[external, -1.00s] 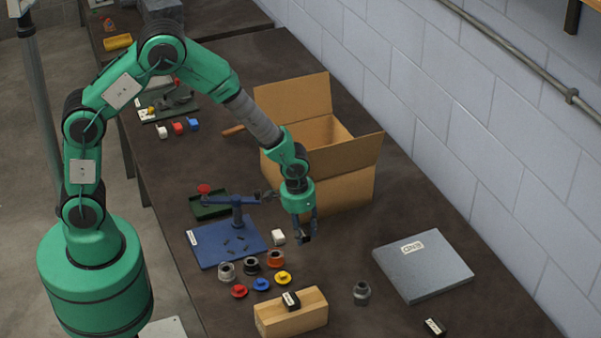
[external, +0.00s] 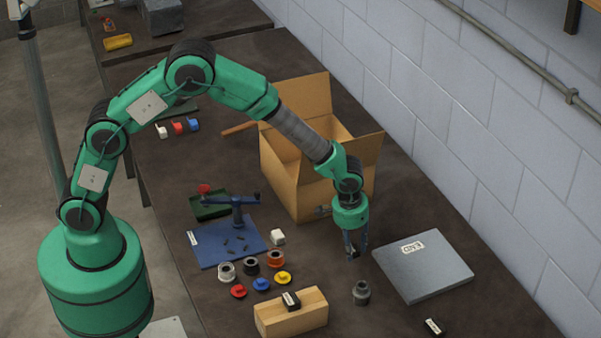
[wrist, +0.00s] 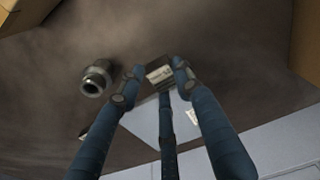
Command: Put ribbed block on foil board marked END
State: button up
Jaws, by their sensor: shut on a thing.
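My gripper (external: 353,250) is shut on a small dark block, taken to be the ribbed block, just left of the foil board. In the wrist view the block (wrist: 158,73) shows between the fingertips (wrist: 155,78), with a pale labelled face; its ribs are too small to make out. The foil board (external: 425,270) is a flat grey slab with a white END label, lying on the bench at the right. It also shows in the wrist view (wrist: 145,119), partly hidden behind the fingers. The block appears held above the bench, not over the board.
A grey threaded fitting (external: 361,293) stands near the board's left corner. A dark labelled block (external: 434,327) lies in front of the board. An open cardboard box (external: 290,180) is behind my gripper. A wooden block (external: 305,315) and several spools are left. The board's top is clear.

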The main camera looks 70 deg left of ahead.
jog(key=shift+w, duration=0.1)
jog(key=b, duration=0.1)
send_over(407, 265)
jog(key=shift+s+f, duration=0.3)
jog(key=shift+f, duration=0.4)
dwell(0.3)
jog(key=shift+f+b, duration=0.5)
jog(key=shift+f, duration=1.25)
jog(key=shift+f, duration=0.1)
jog(key=o, duration=1.3)
notch_tip(407, 265, up, 12)
jog(key=s+p, duration=0.1)
jog(key=shift+s+p, duration=0.3)
jog(key=shift+p, duration=0.05)
